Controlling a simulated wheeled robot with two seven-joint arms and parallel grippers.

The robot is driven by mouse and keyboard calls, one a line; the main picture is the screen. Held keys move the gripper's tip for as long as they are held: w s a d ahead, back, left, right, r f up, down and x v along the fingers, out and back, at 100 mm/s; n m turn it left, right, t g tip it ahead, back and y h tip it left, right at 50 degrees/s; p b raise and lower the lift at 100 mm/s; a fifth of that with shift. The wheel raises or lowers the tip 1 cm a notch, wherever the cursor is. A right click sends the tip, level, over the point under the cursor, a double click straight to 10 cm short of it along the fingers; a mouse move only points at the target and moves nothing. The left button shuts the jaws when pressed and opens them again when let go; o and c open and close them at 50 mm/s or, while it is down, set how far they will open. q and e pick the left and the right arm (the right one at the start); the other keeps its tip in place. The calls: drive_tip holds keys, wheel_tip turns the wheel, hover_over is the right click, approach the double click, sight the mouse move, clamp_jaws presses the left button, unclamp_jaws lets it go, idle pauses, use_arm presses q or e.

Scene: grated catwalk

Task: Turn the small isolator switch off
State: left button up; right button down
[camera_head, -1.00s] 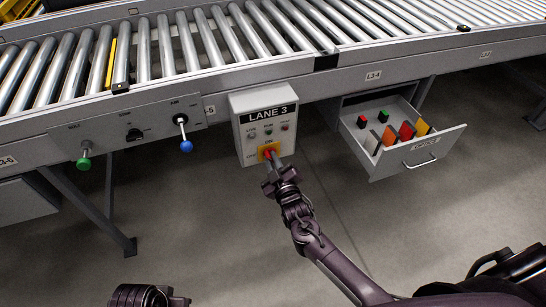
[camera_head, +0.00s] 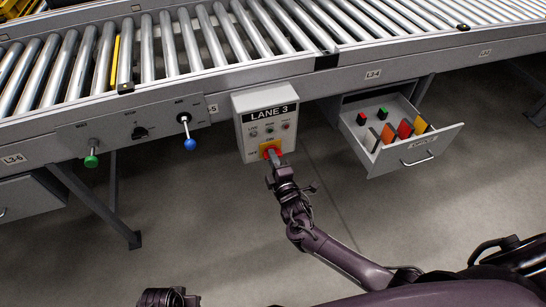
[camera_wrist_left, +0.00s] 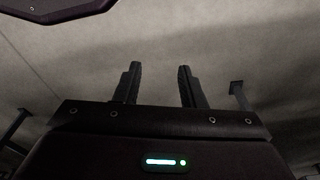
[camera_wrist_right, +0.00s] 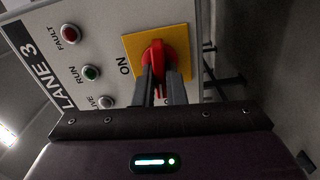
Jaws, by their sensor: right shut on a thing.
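The small isolator switch (camera_head: 272,150) is a red handle on a yellow plate, low on the front of the grey LANE 3 box. It also shows in the right wrist view (camera_wrist_right: 153,54), with "ON" printed beside the plate. My right gripper (camera_wrist_right: 159,88) is shut on the red handle, a finger on either side; the fingers hide part of the handle. In the head view my right gripper (camera_head: 274,160) reaches the switch from below. My left gripper (camera_wrist_left: 157,85) is open and empty, pointing over bare floor, low in the head view.
The LANE 3 box (camera_head: 240,135) carries small lamps above the switch. A panel left of it has a green knob (camera_head: 91,161), a black knob (camera_head: 140,132) and a blue-tipped lever (camera_head: 190,144). An open drawer (camera_head: 430,148) with coloured pieces juts out at right. Rollers run above.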

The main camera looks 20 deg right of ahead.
use_arm(q)
drive_tip(key=shift+f, duration=0.45)
use_arm(e)
drive_tip(key=shift+f+n, duration=0.1)
drive_tip(key=shift+n, duration=0.5)
use_arm(q)
drive_tip(key=shift+s+a+f, duration=0.1)
use_arm(e)
drive_tip(key=c, duration=1.5)
unclamp_jaws()
drive_tip(key=shift+s, duration=0.1)
